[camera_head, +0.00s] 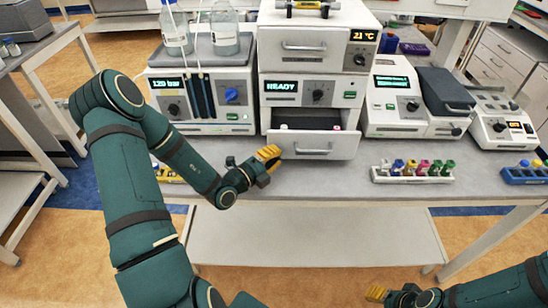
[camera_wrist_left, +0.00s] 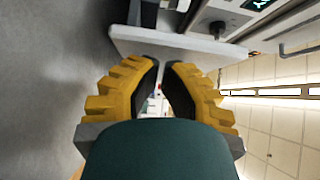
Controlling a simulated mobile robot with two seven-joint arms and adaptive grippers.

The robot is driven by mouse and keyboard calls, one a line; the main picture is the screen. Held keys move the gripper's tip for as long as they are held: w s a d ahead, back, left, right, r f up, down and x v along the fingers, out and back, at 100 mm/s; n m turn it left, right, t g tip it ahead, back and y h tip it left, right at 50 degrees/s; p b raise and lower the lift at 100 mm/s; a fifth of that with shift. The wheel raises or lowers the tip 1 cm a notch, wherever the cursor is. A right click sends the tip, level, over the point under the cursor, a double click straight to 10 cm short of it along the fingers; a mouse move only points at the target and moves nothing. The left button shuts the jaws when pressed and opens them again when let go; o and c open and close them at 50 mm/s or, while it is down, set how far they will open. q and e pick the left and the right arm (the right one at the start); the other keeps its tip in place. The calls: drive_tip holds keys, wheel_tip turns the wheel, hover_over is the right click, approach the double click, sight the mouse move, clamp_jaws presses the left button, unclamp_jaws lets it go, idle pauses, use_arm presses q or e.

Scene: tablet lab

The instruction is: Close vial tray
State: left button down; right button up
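The vial tray is a white drawer (camera_head: 313,146) in the lower part of the centre machine marked READY. It stands pulled out, with a grey bar handle on its front and a small pink item and another small item inside. My left gripper (camera_head: 268,157) has yellow fingers and is at the left end of the drawer front, appearing close to it; contact cannot be told. In the left wrist view its fingers (camera_wrist_left: 163,68) are nearly together with nothing held, and the drawer's white panel (camera_wrist_left: 175,46) lies beyond their tips. My right gripper (camera_head: 376,293) is low at the right, away from the drawer.
A vial rack (camera_head: 412,175) with coloured caps stands right of the drawer, and a blue rack (camera_head: 525,176) at the far right. A pump unit (camera_head: 203,98) with bottles on top stands left of the machine. The bench front (camera_head: 330,185) before the drawer is clear.

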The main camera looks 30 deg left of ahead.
use_arm(q)
drive_tip(key=w+a, duration=0.2)
drive_tip(key=w, duration=0.1)
drive_tip(key=w+a+p, duration=0.1)
drive_tip(key=w+a, duration=0.1)
drive_tip(key=w, duration=0.1)
drive_tip(key=w+a+p, duration=0.1)
drive_tip(key=w+a, duration=0.1)
drive_tip(key=w, duration=0.1)
drive_tip(key=shift+w, duration=0.4)
drive_tip(key=shift+r, duration=0.1)
